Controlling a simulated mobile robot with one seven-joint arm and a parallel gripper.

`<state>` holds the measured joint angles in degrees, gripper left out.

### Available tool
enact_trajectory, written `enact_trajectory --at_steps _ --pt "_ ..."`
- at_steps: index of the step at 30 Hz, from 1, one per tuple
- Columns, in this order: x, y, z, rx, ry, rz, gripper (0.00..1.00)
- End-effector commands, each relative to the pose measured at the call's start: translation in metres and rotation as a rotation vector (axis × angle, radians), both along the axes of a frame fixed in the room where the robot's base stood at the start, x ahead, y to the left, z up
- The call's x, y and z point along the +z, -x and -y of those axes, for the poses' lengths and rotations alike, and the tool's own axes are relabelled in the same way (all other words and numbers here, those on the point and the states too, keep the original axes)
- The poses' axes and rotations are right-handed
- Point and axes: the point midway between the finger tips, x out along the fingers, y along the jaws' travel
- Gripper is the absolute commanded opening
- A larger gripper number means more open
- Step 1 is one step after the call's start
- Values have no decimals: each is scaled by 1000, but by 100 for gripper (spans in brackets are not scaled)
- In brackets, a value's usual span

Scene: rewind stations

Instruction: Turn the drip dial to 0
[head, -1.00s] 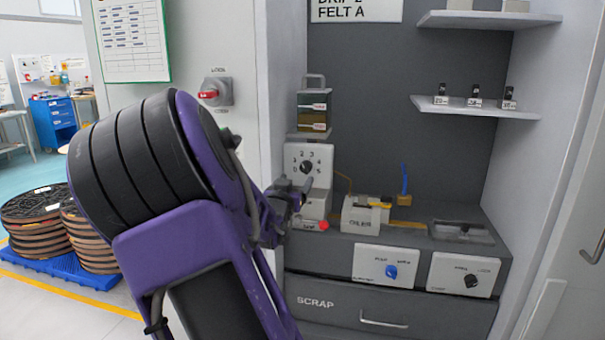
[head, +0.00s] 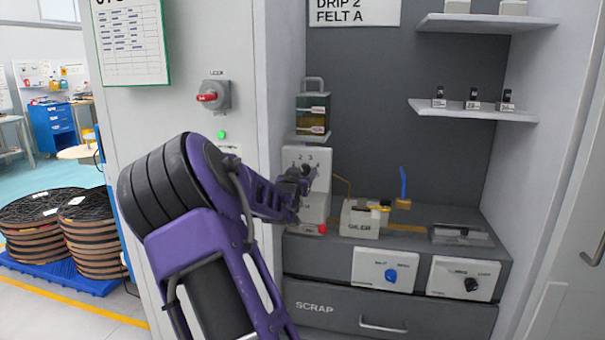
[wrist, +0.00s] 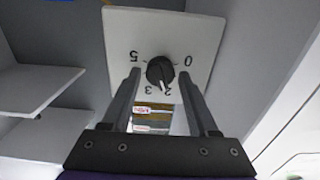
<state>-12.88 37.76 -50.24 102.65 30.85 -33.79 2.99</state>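The drip dial is a black round knob (wrist: 159,70) with a white pointer, on a white number plate (wrist: 120,30). In the wrist view the plate appears upside down, and the pointer aims at about 2; the 0 is at the right and the 5 at the left. My gripper (wrist: 160,74) is open, its fingers on either side of the knob with a gap showing on each side. In the head view the plate (head: 304,155) shows 2 and 3, while my gripper (head: 302,181) hides the knob.
An oil container (head: 313,112) sits above the plate. A red button (head: 322,229) is just below, and the oiler block (head: 360,220) stands to the right. A blue knob (head: 391,275) and a black knob (head: 471,284) are on lower panels. A side wall (head: 272,80) is close at left.

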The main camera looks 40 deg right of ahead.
Motion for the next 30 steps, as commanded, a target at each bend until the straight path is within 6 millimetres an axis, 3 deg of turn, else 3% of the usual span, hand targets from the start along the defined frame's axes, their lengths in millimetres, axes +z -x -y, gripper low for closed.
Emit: enact_trajectory --at_steps 1,9,20,30 --pt "0 0 0 0 0 0 49" --pt "0 0 0 0 0 0 0" --pt "0 0 -1 1 23 -27 0" --pt "1 -1 -1 0 164 -194 0"
